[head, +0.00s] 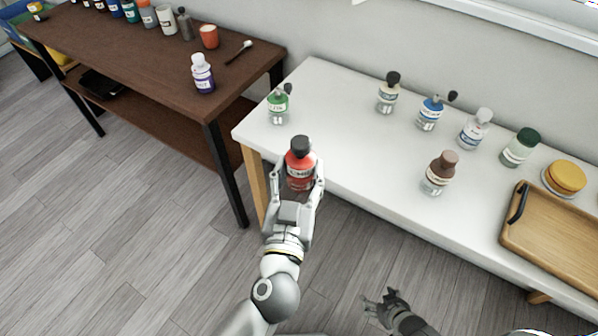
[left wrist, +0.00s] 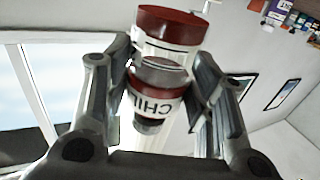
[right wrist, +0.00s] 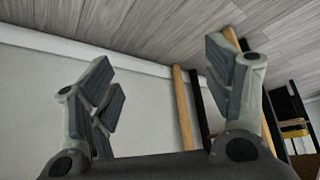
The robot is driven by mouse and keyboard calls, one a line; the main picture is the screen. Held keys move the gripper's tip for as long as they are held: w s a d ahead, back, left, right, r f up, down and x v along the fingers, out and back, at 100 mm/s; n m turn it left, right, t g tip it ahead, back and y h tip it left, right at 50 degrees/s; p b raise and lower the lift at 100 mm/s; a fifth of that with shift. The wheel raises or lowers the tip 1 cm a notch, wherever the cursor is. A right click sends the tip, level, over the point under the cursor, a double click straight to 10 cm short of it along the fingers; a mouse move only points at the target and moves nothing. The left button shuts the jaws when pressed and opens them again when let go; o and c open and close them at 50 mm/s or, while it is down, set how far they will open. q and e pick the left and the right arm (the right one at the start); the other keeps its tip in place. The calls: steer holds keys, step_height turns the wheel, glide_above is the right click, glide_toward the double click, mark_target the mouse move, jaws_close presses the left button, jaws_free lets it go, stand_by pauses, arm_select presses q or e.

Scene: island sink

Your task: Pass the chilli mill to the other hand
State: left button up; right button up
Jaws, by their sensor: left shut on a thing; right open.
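The chilli mill (head: 300,168) is a red bottle with a dark cap and a pale label. My left gripper (head: 303,188) is shut on it, one finger on each side, and holds it upright at the left front edge of the white table. In the left wrist view the mill (left wrist: 160,85) sits between the fingers, with part of the label lettering showing. My right gripper (head: 380,299) is low at the bottom of the head view, apart from the mill. In the right wrist view its fingers (right wrist: 160,85) are wide open with nothing between them.
The white table (head: 345,130) carries a green-labelled bottle (head: 279,104), a brown-capped bottle (head: 439,173), several other bottles and a wooden tray (head: 560,240). A dark wooden table (head: 130,60) with more bottles stands at left. Open floor lies in front.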

steer(key=s+a+f+g, duration=0.1)
steer(key=s+f+g, duration=0.1)
steer(key=s, duration=0.9)
steer(key=s+a+f+g+h, duration=0.1)
steer(key=s+f+g, duration=0.2)
steer(key=s, duration=0.8)
step_height(320, 180, down, 2)
steer(key=shift+s+a+f, duration=0.15)
steer(key=shift+a+f, duration=0.05)
steer(key=shift+a, duration=0.2)
